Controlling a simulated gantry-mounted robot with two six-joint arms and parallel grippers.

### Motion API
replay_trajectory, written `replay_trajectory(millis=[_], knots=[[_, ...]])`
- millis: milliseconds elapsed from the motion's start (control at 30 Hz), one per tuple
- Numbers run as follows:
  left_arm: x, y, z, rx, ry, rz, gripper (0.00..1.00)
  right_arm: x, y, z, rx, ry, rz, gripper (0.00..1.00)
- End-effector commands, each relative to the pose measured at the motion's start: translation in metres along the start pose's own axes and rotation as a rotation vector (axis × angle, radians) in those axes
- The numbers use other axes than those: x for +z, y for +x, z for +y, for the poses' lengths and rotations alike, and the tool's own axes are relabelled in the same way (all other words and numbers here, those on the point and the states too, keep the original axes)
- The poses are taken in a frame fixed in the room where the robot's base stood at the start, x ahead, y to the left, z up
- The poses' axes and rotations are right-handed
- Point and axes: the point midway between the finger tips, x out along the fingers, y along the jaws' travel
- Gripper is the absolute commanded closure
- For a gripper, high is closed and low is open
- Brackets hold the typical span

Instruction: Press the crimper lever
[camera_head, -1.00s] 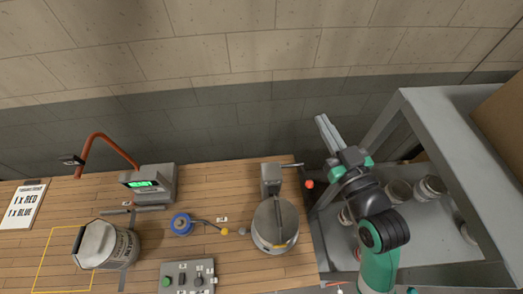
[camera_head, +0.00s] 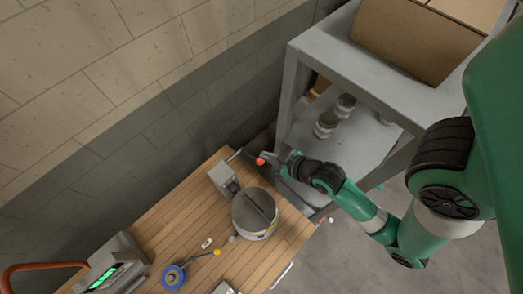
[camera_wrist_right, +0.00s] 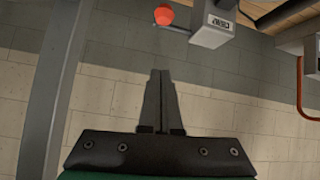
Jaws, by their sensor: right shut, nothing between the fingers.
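The crimper (camera_head: 223,180) is a grey box-shaped unit at the back edge of the wooden bench, beside a silver can (camera_head: 255,222). Its lever ends in a red ball knob (camera_head: 260,161), just off the bench edge. In the right wrist view the red knob (camera_wrist_right: 164,16) sits at the top, joined by a thin rod to the grey crimper housing (camera_wrist_right: 213,24). My right gripper (camera_head: 272,157) is close to the knob in the head view. In the right wrist view its closed, empty fingers (camera_wrist_right: 160,72) appear below the knob, with a gap in the picture. My left gripper is not in view.
A grey metal shelf (camera_head: 300,75) with several cans and a cardboard box (camera_head: 405,40) stands beside my right arm. A scale with a green display (camera_head: 104,276) and a blue round item (camera_head: 173,277) are on the bench. A brick wall is behind.

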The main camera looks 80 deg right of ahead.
Motion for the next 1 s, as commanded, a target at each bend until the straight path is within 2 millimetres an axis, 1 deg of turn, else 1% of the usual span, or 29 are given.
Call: replay_trajectory(millis=[167, 400, 500, 533, 567, 700, 833, 1000], knots=[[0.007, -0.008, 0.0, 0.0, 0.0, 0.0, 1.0, 0.002, 0.029, 0.0, 0.0, 0.0, 0.002, 1.0], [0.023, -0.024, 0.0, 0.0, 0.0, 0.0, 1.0, 0.003, 0.083, -0.001, 0.0, 0.0, 0.002, 1.0], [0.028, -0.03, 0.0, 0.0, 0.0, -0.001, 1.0, 0.004, 0.101, 0.0, 0.0, 0.0, 0.0, 1.0], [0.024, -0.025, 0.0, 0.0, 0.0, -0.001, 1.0, 0.011, 0.093, 0.0, -0.001, 0.0, -0.007, 1.0], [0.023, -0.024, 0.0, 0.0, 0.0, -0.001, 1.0, 0.016, 0.09, 0.0, 0.0, -0.001, -0.008, 1.0], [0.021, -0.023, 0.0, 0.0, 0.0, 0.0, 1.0, 0.032, 0.084, 0.0, 0.0, 0.0, -0.005, 1.0], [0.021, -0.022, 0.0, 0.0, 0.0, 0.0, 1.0, 0.037, 0.082, 0.0, 0.0, 0.0, -0.002, 1.0], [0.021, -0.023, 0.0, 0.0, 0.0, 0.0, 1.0, 0.038, 0.082, 0.0, 0.0, 0.0, 0.0, 1.0]])
